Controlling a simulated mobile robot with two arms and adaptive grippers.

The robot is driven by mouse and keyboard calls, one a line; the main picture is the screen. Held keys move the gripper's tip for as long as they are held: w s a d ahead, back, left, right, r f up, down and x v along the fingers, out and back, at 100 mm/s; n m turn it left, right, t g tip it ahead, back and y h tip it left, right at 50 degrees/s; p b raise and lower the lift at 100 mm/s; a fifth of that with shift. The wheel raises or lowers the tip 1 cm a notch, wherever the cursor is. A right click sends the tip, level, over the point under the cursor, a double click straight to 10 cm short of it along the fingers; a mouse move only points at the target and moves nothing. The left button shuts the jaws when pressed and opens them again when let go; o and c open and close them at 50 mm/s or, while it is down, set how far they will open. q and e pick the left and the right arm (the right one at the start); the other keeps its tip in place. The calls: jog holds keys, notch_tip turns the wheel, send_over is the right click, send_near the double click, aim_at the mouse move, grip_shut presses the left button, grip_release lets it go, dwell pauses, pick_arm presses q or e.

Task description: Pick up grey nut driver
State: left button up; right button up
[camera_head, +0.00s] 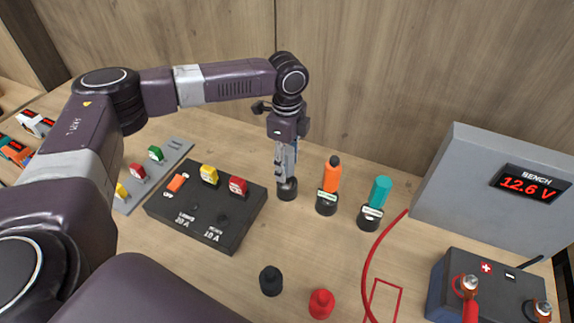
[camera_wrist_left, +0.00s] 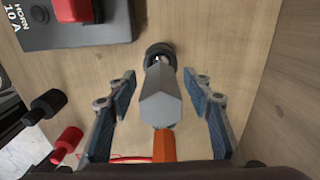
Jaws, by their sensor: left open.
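The grey nut driver (camera_wrist_left: 160,105) stands upright in a round black holder, which shows in the head view (camera_head: 287,190) and the left wrist view (camera_wrist_left: 160,52). My left gripper (camera_head: 285,174) points down over that holder. In the left wrist view my left gripper (camera_wrist_left: 159,76) is open, with one blue-padded finger on each side of the grey handle and visible gaps between. In the head view the fingers mostly hide the nut driver. My right gripper is not in view.
Right of it stand an orange-handled driver (camera_head: 331,176) and a teal-handled driver (camera_head: 379,191) in black holders. A black fuse panel (camera_head: 215,215) lies to the left. Black (camera_head: 271,280) and red (camera_head: 321,303) caps sit in front. A bench meter (camera_head: 490,195) and red cable are at right.

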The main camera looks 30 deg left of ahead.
pick_arm(q)
grip_shut()
jog(key=shift+w+r, duration=0.1)
jog(key=shift+r, duration=0.05)
dwell(0.4)
